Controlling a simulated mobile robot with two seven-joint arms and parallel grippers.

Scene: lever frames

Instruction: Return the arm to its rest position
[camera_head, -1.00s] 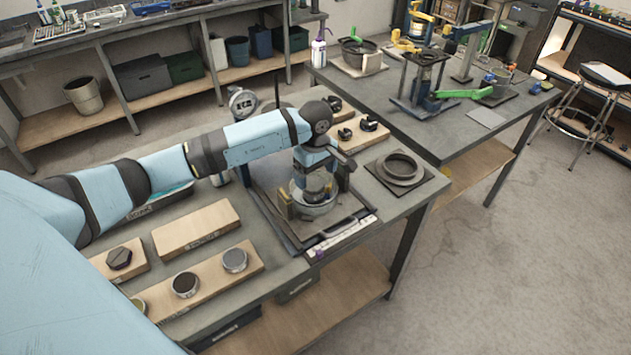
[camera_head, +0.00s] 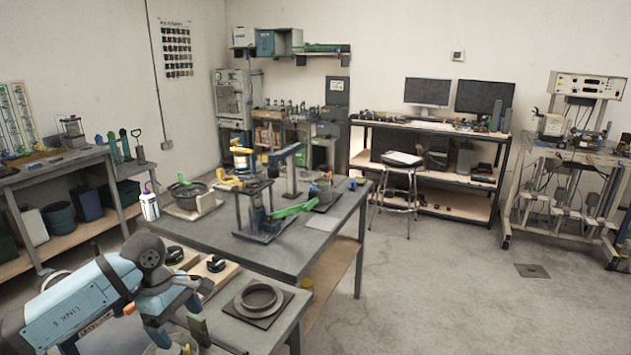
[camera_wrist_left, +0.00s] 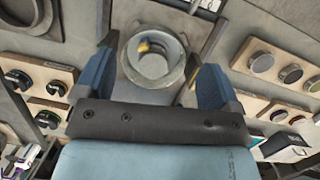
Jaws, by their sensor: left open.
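My left arm (camera_head: 85,300) enters the head view at the lower left, light blue with dark joints. My left gripper (camera_head: 172,328) points down over the near bench, its lower end close to the bottom edge of the picture. In the left wrist view the two blue fingers of my left gripper (camera_wrist_left: 157,85) stand wide apart with nothing gripped between them. A round grey metal cup (camera_wrist_left: 153,58) with a small yellow part inside shows between and beyond the fingers. I cannot tell its exact distance from the fingertips. My right gripper is out of view.
A ring on a dark square plate (camera_head: 258,298) lies on the near bench, right of my gripper. A white bottle (camera_head: 149,206) and a green-handled lever fixture (camera_head: 262,218) stand on the bench behind. Wooden blocks with round parts (camera_wrist_left: 285,70) flank the cup. Floor at right is open.

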